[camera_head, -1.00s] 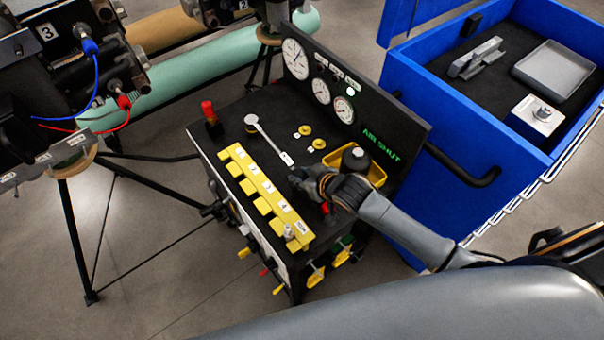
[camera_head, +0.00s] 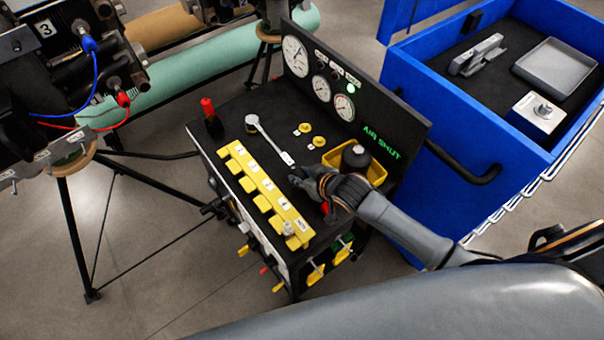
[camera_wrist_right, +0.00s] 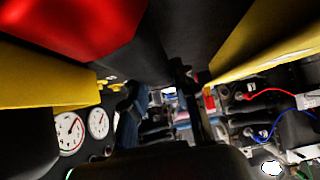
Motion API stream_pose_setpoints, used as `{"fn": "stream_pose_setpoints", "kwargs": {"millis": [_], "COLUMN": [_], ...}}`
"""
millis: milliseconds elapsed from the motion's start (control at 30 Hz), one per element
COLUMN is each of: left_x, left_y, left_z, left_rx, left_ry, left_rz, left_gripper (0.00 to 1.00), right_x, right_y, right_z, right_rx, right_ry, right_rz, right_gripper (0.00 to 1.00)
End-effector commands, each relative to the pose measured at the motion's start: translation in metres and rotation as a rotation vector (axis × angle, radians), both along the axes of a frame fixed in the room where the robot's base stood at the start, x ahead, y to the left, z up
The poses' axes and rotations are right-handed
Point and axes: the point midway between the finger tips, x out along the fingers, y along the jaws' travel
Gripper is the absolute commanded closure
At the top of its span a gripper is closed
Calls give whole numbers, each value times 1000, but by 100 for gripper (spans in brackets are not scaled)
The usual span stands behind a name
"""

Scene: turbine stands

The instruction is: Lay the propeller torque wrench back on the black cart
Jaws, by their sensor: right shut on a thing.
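The torque wrench (camera_head: 268,135) has a silver shaft with a round head and a white label. It lies along the black cart's top (camera_head: 237,116), or very close above it; I cannot tell which. Its head points to the back left, toward the red-topped item. My right gripper (camera_head: 304,182) is shut on the wrench's handle end, low over the cart's right front part, and hides most of the handle. In the right wrist view, the two dark fingers (camera_wrist_right: 160,105) show; the grip itself is dark and unclear. My left gripper is not in view.
A yellow numbered block (camera_head: 264,190) runs along the cart's front left edge. A gauge panel (camera_head: 335,88) stands behind. A yellow bin (camera_head: 376,173) with a black knob is by the gripper. A red-topped item (camera_head: 208,110) stands at the far left. A blue cabinet (camera_head: 455,135) is to the right.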

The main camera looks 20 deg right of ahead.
Motion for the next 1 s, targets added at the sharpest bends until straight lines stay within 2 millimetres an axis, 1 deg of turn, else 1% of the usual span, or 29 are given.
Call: {"fn": "stream_pose_setpoints", "kwargs": {"millis": [367,400,467,500,533,733,767,800,1000], "left_x": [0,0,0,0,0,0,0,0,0], "left_y": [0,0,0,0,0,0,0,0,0], "left_z": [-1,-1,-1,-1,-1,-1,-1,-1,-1], "left_rx": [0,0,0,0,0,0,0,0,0], "left_ry": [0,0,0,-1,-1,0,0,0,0], "left_rz": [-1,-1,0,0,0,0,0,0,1], "left_gripper": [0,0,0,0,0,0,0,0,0], "right_x": [2,2,2,2,1,1,-1,-1,-1], "right_y": [1,1,1,1,1,0,0,0,0], "right_z": [1,1,1,0,0,-1,-4,-5,-3], "right_rx": [3,3,3,3,3,1,-2,-2,-1], "right_ry": [-7,-7,-7,-6,-5,-3,5,5,3], "right_rz": [1,1,1,1,1,0,0,0,0], "right_gripper": [100,70,58,50,46,46,44,38,38]}}
